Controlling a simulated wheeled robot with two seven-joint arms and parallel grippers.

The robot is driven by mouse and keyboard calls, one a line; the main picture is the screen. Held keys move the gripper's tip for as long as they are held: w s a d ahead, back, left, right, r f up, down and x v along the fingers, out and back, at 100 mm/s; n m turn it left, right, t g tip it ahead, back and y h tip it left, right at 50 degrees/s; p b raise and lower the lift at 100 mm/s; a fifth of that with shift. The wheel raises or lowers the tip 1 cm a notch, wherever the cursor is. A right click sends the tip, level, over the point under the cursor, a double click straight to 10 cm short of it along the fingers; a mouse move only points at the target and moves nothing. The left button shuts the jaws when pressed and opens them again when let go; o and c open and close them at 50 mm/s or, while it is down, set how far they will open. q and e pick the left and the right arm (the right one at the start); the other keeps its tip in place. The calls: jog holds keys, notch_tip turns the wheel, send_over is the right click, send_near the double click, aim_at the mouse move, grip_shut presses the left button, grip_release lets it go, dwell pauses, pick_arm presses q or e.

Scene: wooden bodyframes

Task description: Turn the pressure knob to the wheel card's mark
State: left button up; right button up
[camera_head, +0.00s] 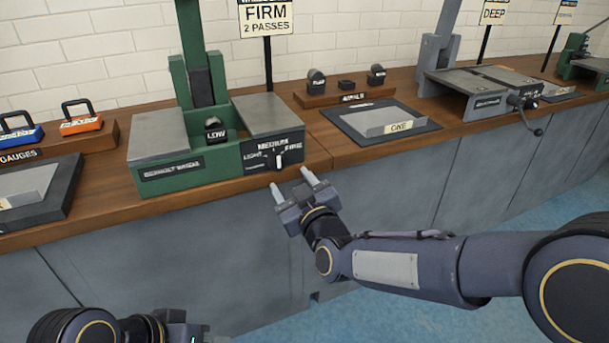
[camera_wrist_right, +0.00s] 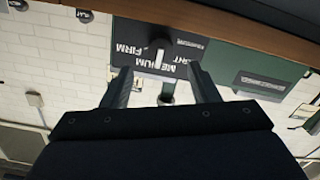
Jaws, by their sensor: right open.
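The pressure knob (camera_head: 279,160) is on the front plate of the green press (camera_head: 200,160), under a dial lettered LIGHT, MEDIUM and FIRM. Its white pointer stands about upright, towards MEDIUM. The wheel card (camera_head: 265,18) on a post behind reads FIRM, 2 PASSES; its top line is cut off. My right gripper (camera_head: 291,180) is open and empty, just in front of and below the knob. In the right wrist view the knob (camera_wrist_right: 158,60) shows beyond and between the open fingers (camera_wrist_right: 160,72); contact is not visible. Only part of my left arm shows; its fingers are out of view.
The wooden bench top (camera_head: 312,145) runs along a white brick wall. A tray with a card reading ONE (camera_head: 400,126) and a grey press with a crank (camera_head: 478,90) stand to the right. Gauges (camera_head: 80,120) are at the left. Space before the bench is open.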

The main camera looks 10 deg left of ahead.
aim_at(279, 165)
jog(key=x, duration=0.8)
jog(key=c, duration=1)
